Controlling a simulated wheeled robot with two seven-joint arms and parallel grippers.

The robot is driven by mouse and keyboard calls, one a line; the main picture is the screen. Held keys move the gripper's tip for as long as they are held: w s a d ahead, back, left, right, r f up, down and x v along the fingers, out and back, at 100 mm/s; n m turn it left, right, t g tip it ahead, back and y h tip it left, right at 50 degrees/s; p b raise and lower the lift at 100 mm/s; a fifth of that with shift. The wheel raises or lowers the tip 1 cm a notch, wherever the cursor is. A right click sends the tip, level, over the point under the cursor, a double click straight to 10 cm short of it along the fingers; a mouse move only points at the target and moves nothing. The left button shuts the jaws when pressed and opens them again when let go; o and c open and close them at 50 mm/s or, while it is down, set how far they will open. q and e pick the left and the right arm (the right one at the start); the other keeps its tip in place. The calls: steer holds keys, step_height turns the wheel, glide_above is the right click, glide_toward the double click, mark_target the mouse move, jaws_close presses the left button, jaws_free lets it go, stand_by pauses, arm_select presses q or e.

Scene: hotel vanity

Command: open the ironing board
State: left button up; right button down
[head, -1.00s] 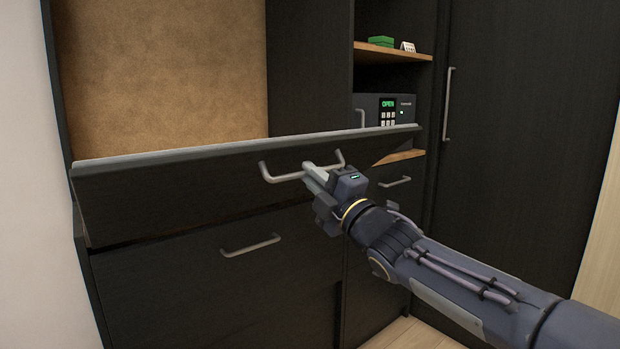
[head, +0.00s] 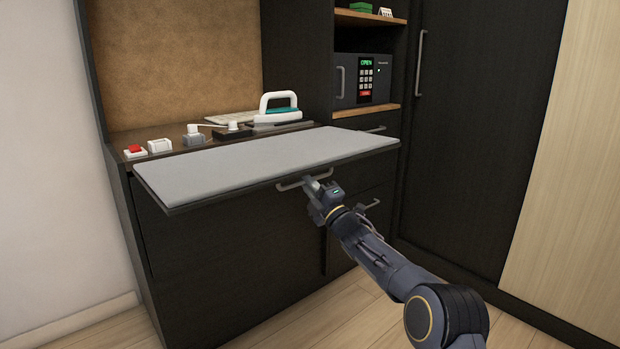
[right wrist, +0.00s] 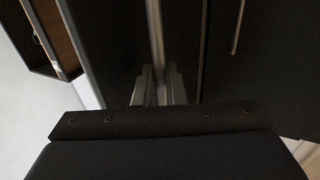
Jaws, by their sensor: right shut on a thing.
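The ironing board (head: 260,160) is a flat grey-topped panel that lies about level, sticking out from the dark cabinet in the head view. A metal bar handle (head: 290,184) sits at its front edge. My right gripper (head: 313,183) is shut on this handle. In the right wrist view the handle (right wrist: 156,40) runs up the picture between the two fingers (right wrist: 158,88). My left gripper is not in view.
On the counter behind the board are a white and teal iron (head: 280,108), sockets (head: 160,146) and a red switch (head: 135,150). A safe (head: 362,80) stands on a shelf at right. Lower drawer handles (head: 369,204) are close to my right gripper. The floor in front is clear.

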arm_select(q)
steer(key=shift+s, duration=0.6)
arm_select(e)
steer(key=shift+a+f, duration=0.2)
steer(key=shift+f, duration=0.15)
steer(key=c, duration=1.5)
jaws_free()
steer(key=shift+w+a, duration=0.2)
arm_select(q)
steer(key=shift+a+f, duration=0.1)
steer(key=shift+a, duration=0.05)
arm_select(e)
steer(key=shift+d, duration=0.1)
steer(key=shift+s+d, duration=0.1)
steer(key=shift+d, duration=0.05)
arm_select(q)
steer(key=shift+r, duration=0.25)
arm_select(e)
steer(key=shift+a+f+v, duration=0.1)
steer(key=shift+f+v, duration=0.1)
steer(key=shift+v, duration=1.7)
steer(key=shift+a+f+v, duration=0.1)
steer(key=shift+f+v, duration=0.1)
steer(key=shift+v, duration=1.7)
